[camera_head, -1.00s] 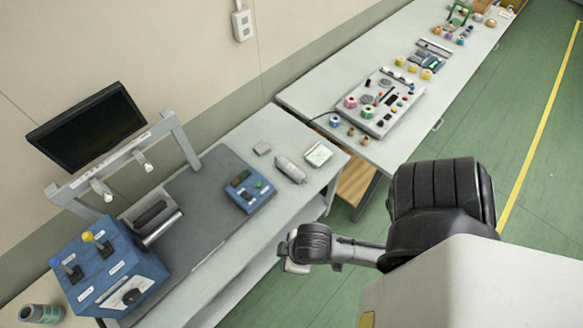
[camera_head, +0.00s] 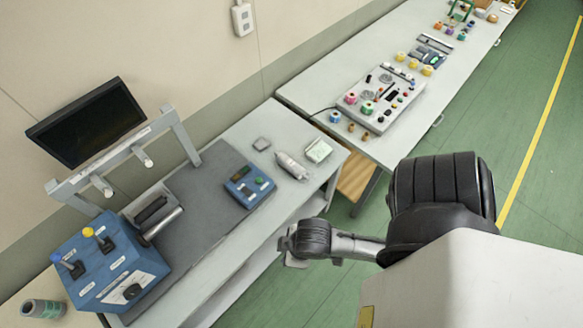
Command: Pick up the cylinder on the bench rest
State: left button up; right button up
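A pale grey cylinder (camera_head: 292,166) lies on its side near the right end of the rewinder bench (camera_head: 232,247). Whether a rest supports it is too small to tell. My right arm comes in from the right, and its gripper (camera_head: 293,262) is beyond the bench's front edge, below and apart from the cylinder. The wrist mostly hides its fingers, so its opening cannot be told. My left gripper is not in view.
A blue button box (camera_head: 249,187) and a pale green-topped block (camera_head: 319,151) flank the cylinder. The blue lever console (camera_head: 112,265), roller frame and monitor (camera_head: 86,122) fill the bench's left. Green floor is open at right.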

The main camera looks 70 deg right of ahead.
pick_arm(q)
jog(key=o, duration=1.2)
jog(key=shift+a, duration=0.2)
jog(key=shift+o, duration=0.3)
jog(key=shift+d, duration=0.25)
